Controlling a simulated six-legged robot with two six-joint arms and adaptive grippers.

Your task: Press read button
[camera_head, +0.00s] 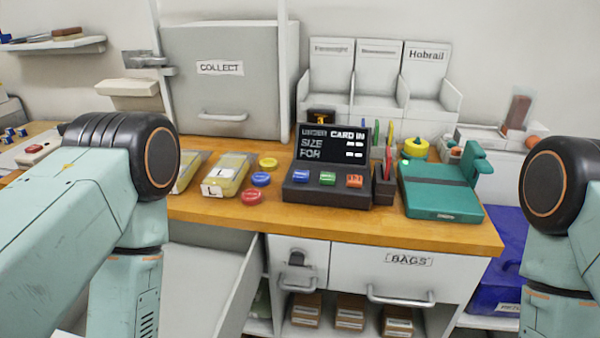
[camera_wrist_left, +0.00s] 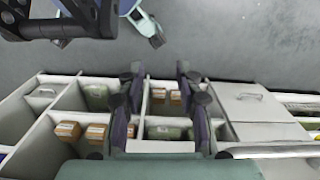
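A dark terminal (camera_head: 325,200) stands on the wooden counter, its tilted screen (camera_head: 335,145) showing "CARD IN", "SIZE" and "FOR". On its front slope are a blue button (camera_head: 301,176), a green button (camera_head: 327,178) and an orange-red button (camera_head: 354,181). Their labels are too small to read, so I cannot tell which is the read button. My left gripper (camera_wrist_left: 160,72) shows in the left wrist view, open and empty, with its fingers apart above compartments holding cartons. In the head view both arms show at the sides, but neither gripper does.
Loose red (camera_head: 251,196), blue (camera_head: 261,179) and yellow (camera_head: 268,162) discs lie left of the terminal. A pen holder (camera_head: 384,188) and teal device (camera_head: 442,200) stand right of it. Below, a white door (camera_head: 205,285) hangs open beside the BAGS drawer (camera_head: 400,275).

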